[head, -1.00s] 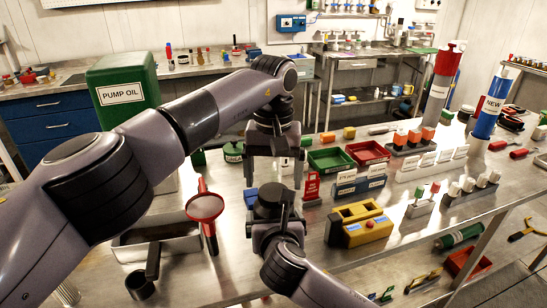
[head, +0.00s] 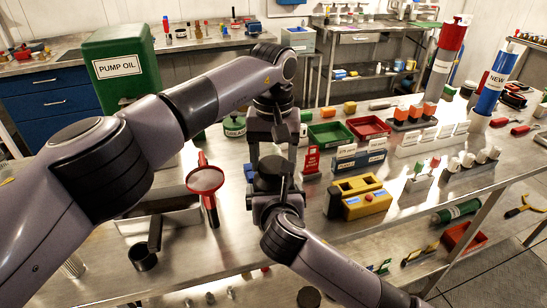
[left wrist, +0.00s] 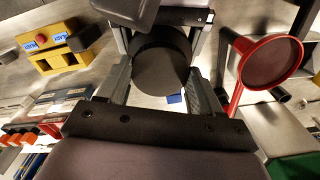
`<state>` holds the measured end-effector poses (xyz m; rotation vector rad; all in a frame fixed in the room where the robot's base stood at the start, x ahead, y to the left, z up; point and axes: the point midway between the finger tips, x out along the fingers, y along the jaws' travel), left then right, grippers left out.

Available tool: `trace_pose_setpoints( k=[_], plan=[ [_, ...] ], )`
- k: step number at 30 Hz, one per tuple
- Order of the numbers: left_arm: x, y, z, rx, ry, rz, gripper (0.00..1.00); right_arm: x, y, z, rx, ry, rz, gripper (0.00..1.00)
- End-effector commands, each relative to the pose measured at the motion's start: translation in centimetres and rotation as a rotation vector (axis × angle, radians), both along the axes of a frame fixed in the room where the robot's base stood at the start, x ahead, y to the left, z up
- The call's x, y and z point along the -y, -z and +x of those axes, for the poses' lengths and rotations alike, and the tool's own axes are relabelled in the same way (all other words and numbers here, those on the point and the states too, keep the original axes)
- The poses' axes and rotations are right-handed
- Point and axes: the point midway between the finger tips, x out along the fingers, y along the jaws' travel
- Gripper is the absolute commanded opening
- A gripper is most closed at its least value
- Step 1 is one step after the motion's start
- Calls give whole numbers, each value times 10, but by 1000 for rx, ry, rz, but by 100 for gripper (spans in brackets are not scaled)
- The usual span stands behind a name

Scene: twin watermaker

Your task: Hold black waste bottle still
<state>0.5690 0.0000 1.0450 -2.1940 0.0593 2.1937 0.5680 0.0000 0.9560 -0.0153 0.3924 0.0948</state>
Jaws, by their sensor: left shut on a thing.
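The black waste bottle shows in the left wrist view as a dark round body (left wrist: 163,68) between two fingers. My left gripper (left wrist: 160,92) is shut on it. In the head view my left gripper (head: 272,160) points down over the bench, left of the yellow block. My right gripper (head: 274,190) is close in front of and below it, on the arm from the lower right. Its fingers are hidden, so I cannot tell whether it is open. The two grippers and my arms hide most of the bottle in the head view.
A red-rimmed round funnel-like piece (head: 206,180) stands left of the grippers. A yellow block (head: 360,197) and a red tray (head: 368,127) lie to the right. A green pump oil can (head: 122,95) stands at the back left. The bench's front edge is close below.

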Motion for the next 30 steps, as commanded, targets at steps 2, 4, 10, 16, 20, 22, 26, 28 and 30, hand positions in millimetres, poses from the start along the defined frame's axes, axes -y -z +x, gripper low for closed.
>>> trace_pose_setpoints(
  k=[2, 4, 10, 16, 20, 22, 26, 28, 30],
  plan=[
    [0, 0, 0, 0, -60, 0, 29, 0, 1, 0, -1, 1, 0, 9],
    [0, 0, 0, 0, -153, 1, 29, 0, 1, 0, -1, 1, 0, 9],
    [0, 0, 0, -1, -480, 1, 29, 0, 1, 0, -1, 1, 0, 9],
    [0, -1, 0, -1, -810, 1, 29, 0, 1, 0, -2, 1, 0, 9],
    [0, -1, 0, 0, -1024, 0, 29, 0, 1, 0, -2, 1, 0, 9],
    [0, -1, 0, 0, -1140, 1, 29, 0, 1, 0, -2, 1, 0, 9],
    [0, -1, 0, -1, -1354, 0, 29, 0, 1, 0, -2, 1, 0, 9],
    [0, -1, -1, -1, -1469, 0, 29, 0, 1, 0, -2, 1, 0, 9],
    [0, -1, -1, 0, -1586, 0, 29, 0, 1, 0, -2, 1, 0, 9]
  ],
)
